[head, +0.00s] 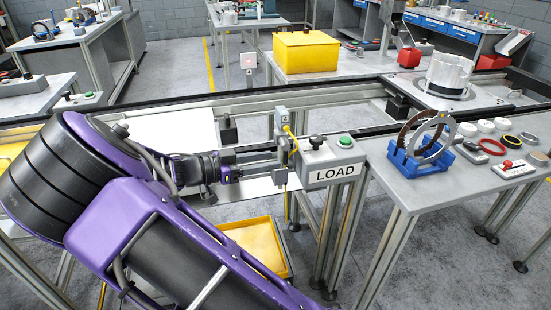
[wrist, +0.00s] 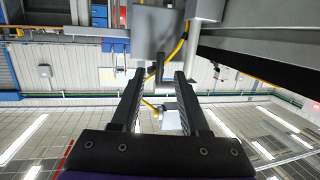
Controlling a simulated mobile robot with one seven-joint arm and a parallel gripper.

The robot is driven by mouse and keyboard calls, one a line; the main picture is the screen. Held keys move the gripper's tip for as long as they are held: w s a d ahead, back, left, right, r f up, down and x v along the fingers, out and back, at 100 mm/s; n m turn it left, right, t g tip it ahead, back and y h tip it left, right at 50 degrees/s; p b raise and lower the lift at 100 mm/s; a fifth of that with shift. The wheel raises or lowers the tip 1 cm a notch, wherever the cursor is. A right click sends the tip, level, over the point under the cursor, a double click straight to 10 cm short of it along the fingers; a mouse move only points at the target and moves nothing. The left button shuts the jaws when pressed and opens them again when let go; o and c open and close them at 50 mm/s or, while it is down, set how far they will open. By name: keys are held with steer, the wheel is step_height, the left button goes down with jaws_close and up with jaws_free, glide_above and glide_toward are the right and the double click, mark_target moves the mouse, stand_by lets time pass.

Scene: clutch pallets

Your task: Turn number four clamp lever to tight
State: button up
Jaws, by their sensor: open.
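My gripper (head: 272,168) points right in the head view, beside a grey bracket with a yellow cable (head: 290,132), left of the LOAD box. In the wrist view my gripper (wrist: 159,76) has its two black fingers apart. A short dark rod (wrist: 159,64) shows between the fingertips, below a grey block (wrist: 157,30); I cannot tell what it is or whether a finger touches it. A pale metal housing (head: 448,72) stands on a pallet at the back right.
The LOAD box (head: 332,161) with a black knob and a green button is close right of my gripper. A bench (head: 405,190) holds a blue stand (head: 420,160) with rings. A yellow box (head: 306,52) stands behind the conveyor rails. A yellow bin (head: 255,248) is low down.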

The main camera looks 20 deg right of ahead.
steer(key=v, duration=1.4)
steer(key=shift+p, duration=0.4)
steer(key=shift+s+r, duration=0.1)
